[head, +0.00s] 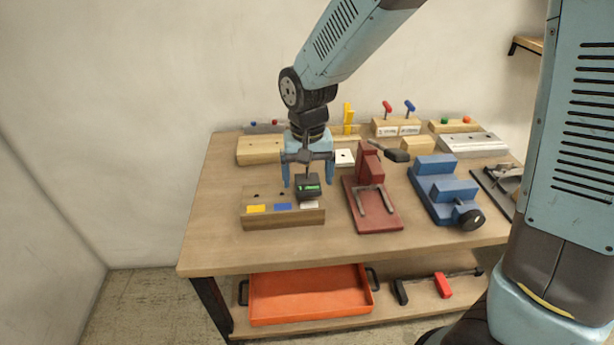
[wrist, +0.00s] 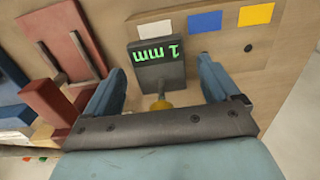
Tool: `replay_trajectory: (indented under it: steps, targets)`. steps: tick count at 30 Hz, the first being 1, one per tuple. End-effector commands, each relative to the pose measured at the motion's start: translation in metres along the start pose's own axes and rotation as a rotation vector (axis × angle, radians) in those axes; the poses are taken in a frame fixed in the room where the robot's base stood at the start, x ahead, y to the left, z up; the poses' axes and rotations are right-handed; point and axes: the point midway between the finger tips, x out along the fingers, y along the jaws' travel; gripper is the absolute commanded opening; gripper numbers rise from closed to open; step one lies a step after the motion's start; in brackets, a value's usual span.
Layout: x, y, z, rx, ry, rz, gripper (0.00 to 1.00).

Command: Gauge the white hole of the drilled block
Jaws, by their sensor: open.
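The drilled block (head: 283,218) is a wooden block near the front of the table, with yellow, blue and white labels. The white label (head: 310,205) is at its right end; it also shows in the wrist view (wrist: 155,30). A dark gauge (head: 309,187) with a green display stands at the white label's end, and hides the hole there. In the wrist view the gauge (wrist: 158,72) reads "1 mm", upside down, with a yellow knob (wrist: 161,105) nearer the camera. My gripper (head: 308,177) is open, its fingers on either side of the gauge, apparently apart from it.
A red fixture (head: 378,217) with a grey fork stands close to the right. A blue vise (head: 441,190) is farther right. Wooden blocks and holders with coloured handles (head: 397,125) line the back. An orange tray (head: 310,295) is on the lower shelf. The table's left front is clear.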

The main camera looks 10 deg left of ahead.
Motion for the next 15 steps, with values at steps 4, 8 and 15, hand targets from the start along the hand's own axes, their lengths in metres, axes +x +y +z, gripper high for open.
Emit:
replay_trajectory:
  steps: [4,8,15]
  targets:
    - [-0.021,0.000,-0.001,0.000,0.004,-0.002,0.89]
    - [-0.046,0.000,-0.001,0.002,0.005,-0.003,0.89]
    - [-0.093,0.000,-0.001,0.001,0.005,-0.002,0.89]
